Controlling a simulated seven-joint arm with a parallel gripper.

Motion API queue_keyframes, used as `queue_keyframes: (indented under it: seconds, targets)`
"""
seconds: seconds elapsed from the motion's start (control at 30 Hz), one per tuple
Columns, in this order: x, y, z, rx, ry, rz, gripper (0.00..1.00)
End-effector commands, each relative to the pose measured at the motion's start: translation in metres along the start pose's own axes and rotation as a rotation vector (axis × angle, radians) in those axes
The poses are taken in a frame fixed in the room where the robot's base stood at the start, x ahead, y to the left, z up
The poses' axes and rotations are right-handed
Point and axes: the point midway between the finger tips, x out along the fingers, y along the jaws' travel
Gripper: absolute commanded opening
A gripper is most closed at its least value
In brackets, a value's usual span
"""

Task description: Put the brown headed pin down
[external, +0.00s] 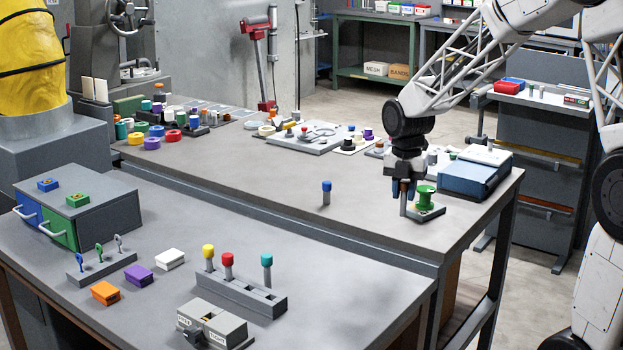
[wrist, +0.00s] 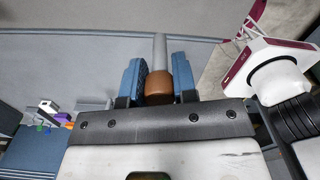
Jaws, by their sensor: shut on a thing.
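The brown headed pin (external: 403,208) is in my gripper (external: 403,187), its grey shaft pointing down just left of a green spool on the rear table. Whether its lower end touches the table I cannot tell. In the wrist view the brown head (wrist: 157,84) sits between the blue finger pads of my gripper (wrist: 157,74), which is shut on it. The grey shaft extends away from the head. In the external view the fingers mostly hide the head.
The green spool (external: 426,199) stands on a small plate close to the pin. A blue-headed pin (external: 326,192) stands upright on the table to the left. A grey rack (external: 240,296) on the front table holds yellow, red and teal headed pins. Bare tabletop (external: 270,190) lies left.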

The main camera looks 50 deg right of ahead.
Motion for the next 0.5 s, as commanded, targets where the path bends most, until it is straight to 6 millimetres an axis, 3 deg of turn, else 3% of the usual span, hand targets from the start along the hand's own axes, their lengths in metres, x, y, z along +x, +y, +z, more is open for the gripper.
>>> queue_keyframes:
  seconds: [0.5]
  targets:
    - [0.007,0.05,0.044,0.0,0.001,-0.001,0.01]
